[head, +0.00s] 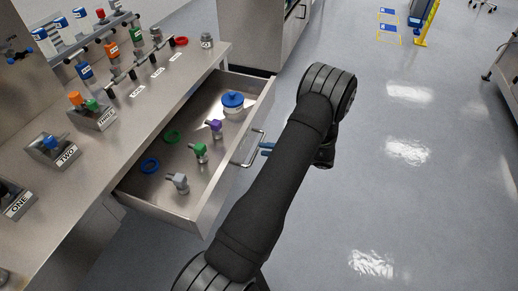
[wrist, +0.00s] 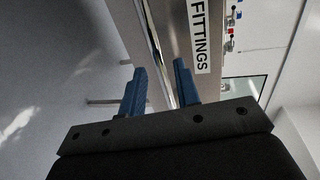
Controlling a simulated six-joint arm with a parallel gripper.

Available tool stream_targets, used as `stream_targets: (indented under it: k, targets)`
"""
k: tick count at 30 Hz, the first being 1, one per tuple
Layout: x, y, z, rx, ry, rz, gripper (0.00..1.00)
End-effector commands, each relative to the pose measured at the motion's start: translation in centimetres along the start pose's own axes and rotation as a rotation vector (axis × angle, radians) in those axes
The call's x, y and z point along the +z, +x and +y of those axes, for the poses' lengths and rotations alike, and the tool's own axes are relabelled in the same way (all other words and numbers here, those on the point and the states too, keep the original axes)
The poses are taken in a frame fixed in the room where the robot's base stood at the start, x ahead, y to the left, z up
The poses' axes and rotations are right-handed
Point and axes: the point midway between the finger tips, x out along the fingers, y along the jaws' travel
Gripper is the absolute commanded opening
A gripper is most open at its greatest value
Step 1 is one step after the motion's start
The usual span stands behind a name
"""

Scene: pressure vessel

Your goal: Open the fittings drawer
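The fittings drawer (head: 205,205) is pulled well out from under the steel bench in the head view. Its front carries a FITTINGS label (wrist: 201,35) in the wrist view. A metal bar handle (head: 240,162) stands out from the drawer front. My gripper (head: 267,148) is at the outer side of the handle, its blue fingertips close to it. In the wrist view my gripper (wrist: 160,80) has its two fingers apart, with a shiny bar (wrist: 152,35) running in the gap between them. Whether either finger touches the bar cannot be told.
In the drawer lie a blue-lidded pot (head: 233,104), purple (head: 214,127), green (head: 200,151) and grey (head: 179,181) fittings, and green (head: 171,136) and blue (head: 150,166) rings. Numbered stands and valves occupy the bench (head: 130,125).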

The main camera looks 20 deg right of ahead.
Motion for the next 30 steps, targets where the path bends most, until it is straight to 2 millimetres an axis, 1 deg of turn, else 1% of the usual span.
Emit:
stream_targets:
  k: [1,9,12,15,18,21,30]
  targets:
    - [-0.1,-1.5,0.0,0.001,0.0,0.005,0.3]
    - [-0.1,-8.2,0.0,0.001,-0.001,0.004,0.3]
    - [-0.1,-10.2,0.0,0.001,-0.001,0.004,0.3]
    - [-0.1,-11.7,0.0,0.001,-0.001,0.003,0.3]
    - [0.0,-12.8,0.0,0.001,0.0,0.002,0.3]
    - [0.0,-13.3,0.0,0.0,0.0,0.001,0.3]
    - [0.0,-13.4,0.0,0.0,0.0,0.0,0.3]
